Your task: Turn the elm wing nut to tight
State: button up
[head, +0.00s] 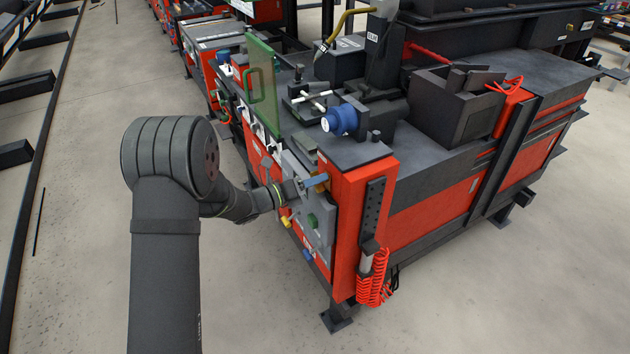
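My arm reaches from the left to the front panel of the red and black welder. My gripper (298,188) is at the grey upper part of that panel, beside a blue lever-like part (316,181). The fingers are small and partly hidden by the wrist, so their opening does not show. I cannot single out the elm wing nut with certainty. A dark upright block (382,50) on the machine top carries a small white label that seems to read ELM. Whether the gripper touches anything is unclear.
The panel (323,240) also has a green button (312,220) and a yellow knob (285,221). A green clear guard (262,85), a blue cylinder (342,120) and white-tipped cross handles (308,97) stand above. A red coiled cable (374,280) hangs at the corner.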

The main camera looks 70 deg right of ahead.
grip_shut()
jog(key=m, duration=0.6)
jog(key=shift+s+a+m, duration=0.1)
jog(key=shift+m, duration=0.2)
jog(key=m, duration=0.6)
jog(key=shift+a, duration=0.1)
jog(key=m, duration=0.7)
jog(key=shift+s+a+f+m, duration=0.1)
jog(key=shift+s+m, duration=0.05)
jog(key=shift+m, duration=0.15)
jog(key=m, duration=0.6)
jog(key=shift+f+m, duration=0.1)
jog(key=shift+m, duration=0.2)
